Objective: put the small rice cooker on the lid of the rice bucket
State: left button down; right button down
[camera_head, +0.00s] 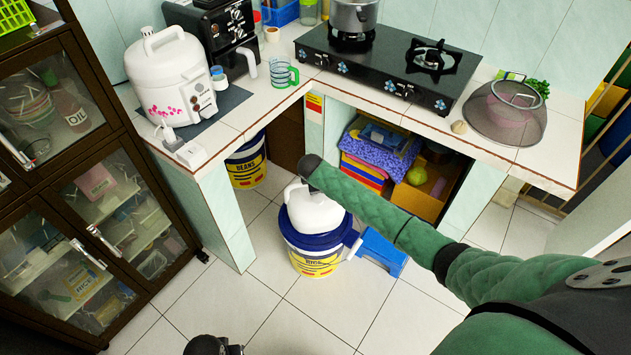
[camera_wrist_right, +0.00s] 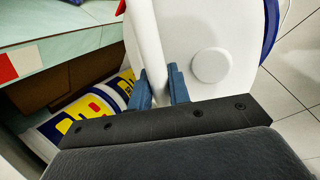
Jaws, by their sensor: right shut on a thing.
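The small white rice cooker (camera_head: 313,210) is over the blue lid (camera_head: 298,241) of the yellow-and-white rice bucket (camera_head: 316,263), which stands on the floor. I cannot tell whether the cooker's base touches the lid. My right gripper (camera_wrist_right: 158,88) is shut on the cooker's white handle (camera_wrist_right: 146,45). In the right wrist view the cooker's white body (camera_wrist_right: 215,40) fills the top middle, and a blue edge shows at its right. In the head view my right wrist hides part of the cooker. A dark end of my left arm shows at the bottom edge; its fingers are not visible.
A larger white cooker (camera_head: 170,75) stands on the counter at left. A beans bucket (camera_head: 246,165) is under the counter. A blue stool (camera_head: 382,250) is right of the rice bucket. A glass-door cabinet (camera_head: 95,200) fills the left. Floor in front is clear.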

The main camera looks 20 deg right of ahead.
jog(key=shift+w+r, duration=0.1)
jog(key=c, duration=1.3)
grip_release()
jog(key=shift+r, duration=0.1)
jog(key=b+v, duration=0.2)
jog(key=v, duration=0.9)
jog(key=s+a+f+m+g+y, duration=0.1)
jog(key=s+a+f+m, duration=0.25)
jog(key=s, duration=0.85)
jog(key=s+a+f+m+y, duration=0.25)
jog(key=s+a+f, duration=0.2)
jog(key=s, duration=0.65)
pick_arm(q)
notch_tip(320, 180, up, 6)
jog(key=shift+s+a+r, duration=0.15)
jog(key=shift+s, duration=0.15)
pick_arm(e)
jog(key=s+m, duration=0.2)
jog(key=s, duration=0.5)
jog(key=s+d+m+g, duration=0.1)
jog(key=s+m, duration=0.2)
jog(key=s, duration=0.5)
jog(key=s+d+r+m+g, duration=0.1)
jog(key=s+m, duration=0.2)
jog(key=s, duration=0.4)
jog(key=shift+s+d+r, duration=0.1)
jog(key=shift+s+d, duration=0.15)
